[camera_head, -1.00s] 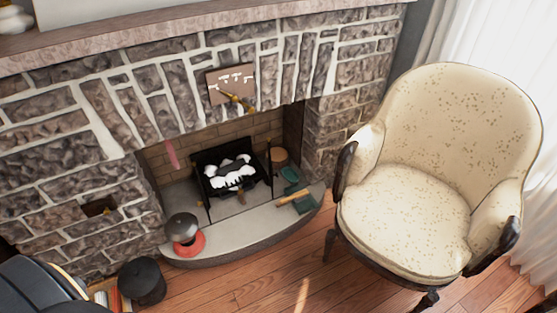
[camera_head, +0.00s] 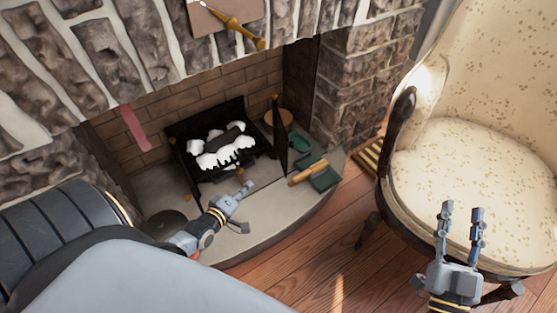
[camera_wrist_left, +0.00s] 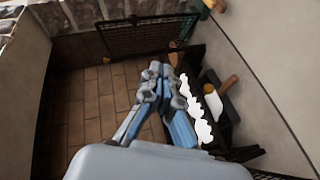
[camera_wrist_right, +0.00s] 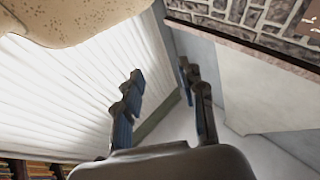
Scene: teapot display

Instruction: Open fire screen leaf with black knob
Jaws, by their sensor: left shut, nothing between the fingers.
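The dark fire screen leaf (camera_head: 279,138) stands edge-on at the right of the fireplace opening, with a small gold tip on top. A dark mesh leaf (camera_wrist_left: 150,35) crosses the top of the left wrist view. I cannot make out a black knob on either. My left gripper (camera_head: 246,190) is shut and empty over the front of the hearth, near the grate. In the left wrist view its fingertips (camera_wrist_left: 160,70) sit together, beside the white logs (camera_wrist_left: 200,110). My right gripper (camera_head: 463,212) is open and empty, in front of the armchair seat in the head view.
The grate (camera_head: 220,150) holds white logs and stands left of the leaf. A green dustpan (camera_head: 325,179) and wooden-handled brush lie on the hearth (camera_head: 275,215). The cream armchair (camera_head: 465,160) stands at right. Wooden floor (camera_head: 320,245) shows between hearth and chair.

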